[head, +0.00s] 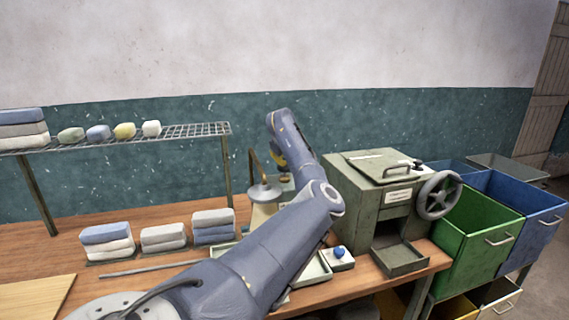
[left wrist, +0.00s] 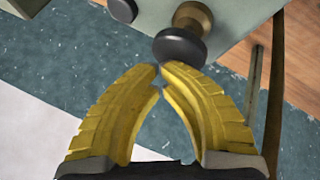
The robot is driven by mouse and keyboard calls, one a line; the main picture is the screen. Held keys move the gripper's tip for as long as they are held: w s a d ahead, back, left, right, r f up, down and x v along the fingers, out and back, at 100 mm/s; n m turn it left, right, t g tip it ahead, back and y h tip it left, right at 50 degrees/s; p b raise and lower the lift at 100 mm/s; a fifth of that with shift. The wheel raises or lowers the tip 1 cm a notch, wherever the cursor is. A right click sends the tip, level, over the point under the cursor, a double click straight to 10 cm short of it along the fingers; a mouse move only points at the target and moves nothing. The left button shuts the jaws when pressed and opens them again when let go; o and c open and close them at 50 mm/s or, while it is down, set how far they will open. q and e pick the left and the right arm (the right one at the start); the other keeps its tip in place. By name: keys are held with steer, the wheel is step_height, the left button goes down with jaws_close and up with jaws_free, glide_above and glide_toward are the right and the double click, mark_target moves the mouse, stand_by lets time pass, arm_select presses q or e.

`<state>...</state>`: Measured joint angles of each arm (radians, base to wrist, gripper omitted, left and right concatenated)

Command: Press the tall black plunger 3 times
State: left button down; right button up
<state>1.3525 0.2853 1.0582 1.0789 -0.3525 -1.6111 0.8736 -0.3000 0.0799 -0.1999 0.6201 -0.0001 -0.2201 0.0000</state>
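In the left wrist view, a round black plunger head (left wrist: 180,47) sits on a brass-coloured collar on a pale green-grey box (left wrist: 232,18). A second, smaller black knob (left wrist: 123,10) is at the top edge, partly cut off. My left gripper (left wrist: 159,68) has yellow fingers, with the tips together and nothing between them. The tips are right at the plunger head's near edge; I cannot tell whether they touch. In the head view my left gripper (head: 279,160) is mostly hidden behind my arm, by the back of the bench. My right gripper is not in view.
A green machine with a handwheel (head: 437,195) is on the right. A wire shelf (head: 190,132) holds soaps; stacked cloths (head: 106,240) lie below. A blue knob (head: 339,252) is on a small white box.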

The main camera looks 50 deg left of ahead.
arm_select(q)
steer(key=shift+f, duration=0.6)
stand_by(0.6)
steer(key=shift+r, duration=2.25)
steer(key=shift+r, duration=2.5)
steer(key=shift+w, duration=0.1)
